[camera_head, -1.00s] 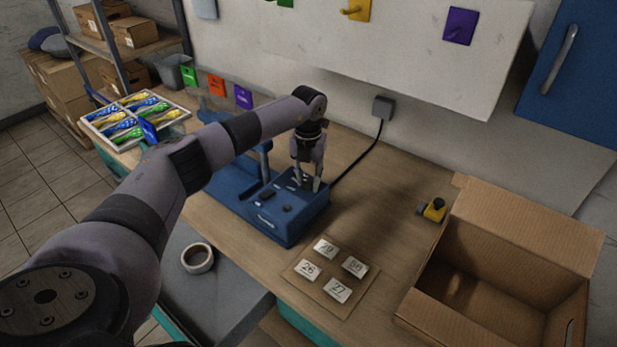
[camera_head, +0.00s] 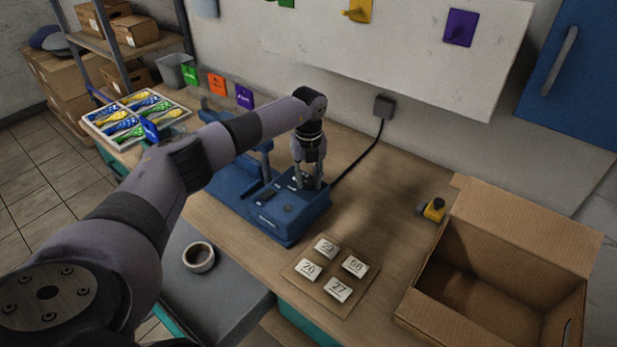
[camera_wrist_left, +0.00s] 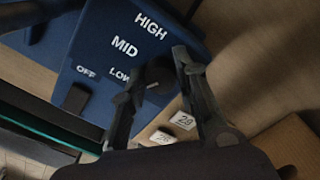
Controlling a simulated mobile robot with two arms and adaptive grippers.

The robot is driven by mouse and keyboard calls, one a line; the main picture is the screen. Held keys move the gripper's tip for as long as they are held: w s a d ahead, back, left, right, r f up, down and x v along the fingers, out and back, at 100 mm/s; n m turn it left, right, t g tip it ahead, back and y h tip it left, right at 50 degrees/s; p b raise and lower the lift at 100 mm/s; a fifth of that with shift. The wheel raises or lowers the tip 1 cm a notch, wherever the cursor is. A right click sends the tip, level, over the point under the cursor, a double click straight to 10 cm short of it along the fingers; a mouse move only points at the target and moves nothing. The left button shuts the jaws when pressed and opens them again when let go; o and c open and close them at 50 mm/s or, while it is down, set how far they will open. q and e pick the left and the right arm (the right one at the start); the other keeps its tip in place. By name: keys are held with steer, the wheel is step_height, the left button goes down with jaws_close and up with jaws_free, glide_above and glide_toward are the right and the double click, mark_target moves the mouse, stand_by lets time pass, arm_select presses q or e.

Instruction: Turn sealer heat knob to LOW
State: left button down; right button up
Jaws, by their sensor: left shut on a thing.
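The blue sealer (camera_head: 279,226) stands on the wooden bench. My left gripper (camera_head: 308,184) points down at the right end of its top. In the left wrist view the sealer's panel (camera_wrist_left: 92,48) shows white labels HIGH, MID, LOW and OFF. A dark round knob (camera_wrist_left: 158,76) sits right of the LOW label, between the fingers of my left gripper (camera_wrist_left: 157,74), which is shut on it. A small pale mark shows on the knob's lower left; its exact setting is hard to read. My right gripper is in neither view.
A card with numbered white tiles (camera_head: 318,294) lies in front of the sealer. An open cardboard box (camera_head: 520,225) stands at right, with a small yellow-and-black object (camera_head: 434,209) beside it. A tape roll (camera_head: 198,257) lies at lower left. A black cable (camera_head: 360,158) runs behind the sealer.

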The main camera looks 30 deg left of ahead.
mark_target(308, 180)
arm_select(q)
steer(key=shift+w+r, duration=0.1)
steer(key=shift+r, duration=0.05)
steer(key=c, duration=1.2)
jaws_free()
steer(key=shift+c, duration=0.2)
step_height(308, 180, up, 12)
